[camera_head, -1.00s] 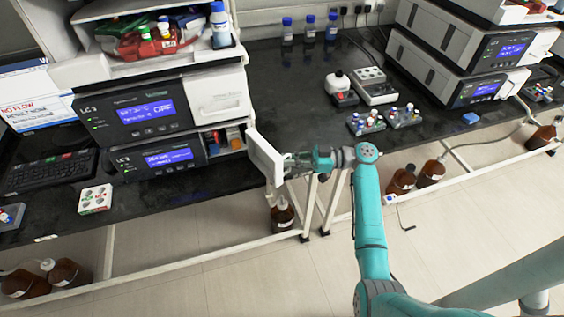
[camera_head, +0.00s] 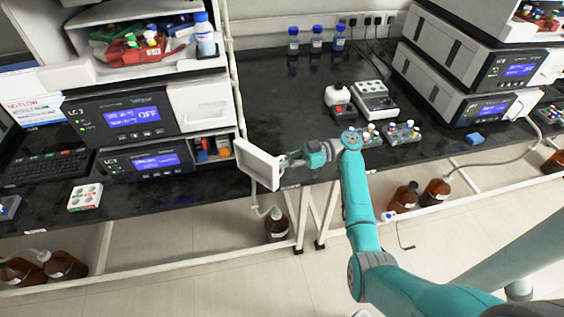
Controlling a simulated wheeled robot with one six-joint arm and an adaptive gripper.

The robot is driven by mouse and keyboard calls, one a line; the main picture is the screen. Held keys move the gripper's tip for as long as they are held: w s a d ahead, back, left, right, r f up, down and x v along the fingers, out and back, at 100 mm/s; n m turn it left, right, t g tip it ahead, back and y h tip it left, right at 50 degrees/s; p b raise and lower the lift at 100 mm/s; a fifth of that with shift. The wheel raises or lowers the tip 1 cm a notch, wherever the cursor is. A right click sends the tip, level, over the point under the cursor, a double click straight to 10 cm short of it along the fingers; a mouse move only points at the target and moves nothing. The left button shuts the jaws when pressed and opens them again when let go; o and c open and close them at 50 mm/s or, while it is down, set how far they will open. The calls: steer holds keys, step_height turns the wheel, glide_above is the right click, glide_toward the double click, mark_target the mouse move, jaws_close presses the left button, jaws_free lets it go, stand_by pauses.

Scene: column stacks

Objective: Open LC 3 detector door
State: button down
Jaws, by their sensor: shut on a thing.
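The LC 3 stack (camera_head: 122,116) stands at left on the black bench, with lit blue screens. The detector door (camera_head: 258,166) is a white panel at the right end of its lower unit. It stands swung out from the opening, which shows several small coloured items (camera_head: 212,148) inside. My gripper (camera_head: 287,161) is at the door's right side, shut on the door near its free edge. The fingertips are small and partly hidden by the door.
Vial racks (camera_head: 402,132) and a small device (camera_head: 374,96) stand right of my gripper. Another instrument stack (camera_head: 470,80) is at far right. Brown bottles (camera_head: 277,226) stand below. The bench behind my gripper is clear.

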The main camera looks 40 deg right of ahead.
steer(key=shift+f, duration=0.1)
steer(key=c, duration=1.3)
jaws_free()
steer(key=shift+o, duration=0.2)
steer(key=v, duration=0.7)
steer(key=shift+d, duration=0.2)
steer(key=shift+s, duration=0.1)
